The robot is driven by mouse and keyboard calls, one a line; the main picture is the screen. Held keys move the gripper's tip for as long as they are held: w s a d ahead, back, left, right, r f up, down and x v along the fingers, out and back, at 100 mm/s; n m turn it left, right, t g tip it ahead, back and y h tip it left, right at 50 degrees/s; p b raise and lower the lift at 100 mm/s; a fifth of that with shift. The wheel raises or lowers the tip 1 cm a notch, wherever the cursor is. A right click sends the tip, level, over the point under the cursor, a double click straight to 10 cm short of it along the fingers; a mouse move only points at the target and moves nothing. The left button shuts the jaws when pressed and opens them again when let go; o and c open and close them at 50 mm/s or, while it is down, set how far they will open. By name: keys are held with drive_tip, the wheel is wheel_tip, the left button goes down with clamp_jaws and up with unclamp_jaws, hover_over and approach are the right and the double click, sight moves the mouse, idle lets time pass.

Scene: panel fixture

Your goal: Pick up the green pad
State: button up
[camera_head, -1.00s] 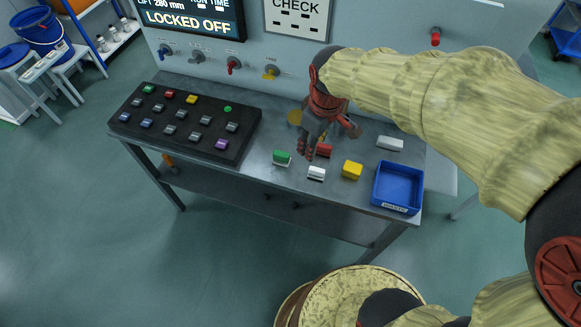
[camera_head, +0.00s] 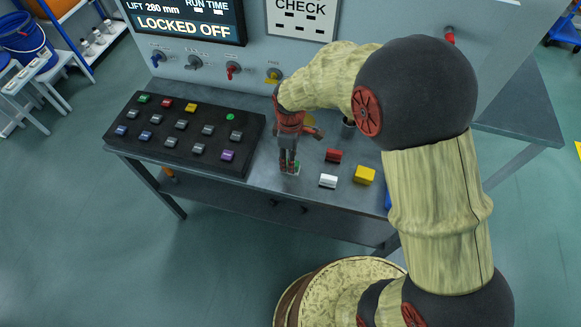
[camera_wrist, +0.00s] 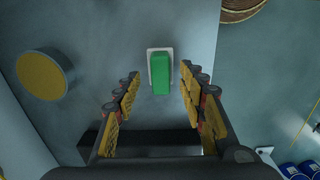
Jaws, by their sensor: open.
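The green pad (camera_wrist: 161,73) lies on the grey table top, with a pale base showing around its far end in the wrist view. My gripper (camera_wrist: 160,88) is open above it, and the pad shows between and slightly beyond the two fingertips. The fingers do not appear to touch it. In the head view my gripper (camera_head: 290,166) points down over the pad and hides most of it. Only a small bit of the green pad (camera_head: 296,167) shows beside the fingers.
To the right lie a red pad (camera_head: 333,155), a white pad (camera_head: 328,181) and a yellow pad (camera_head: 364,175). A black board (camera_head: 185,133) with several coloured blocks stands on the left. A blue tray (camera_head: 388,198) is mostly hidden by my arm. A panel with knobs rises behind.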

wheel_tip(320, 180, down, 3)
drive_tip(key=shift+r, duration=0.15)
drive_tip(key=shift+r, duration=0.1)
clamp_jaws()
idle(0.3)
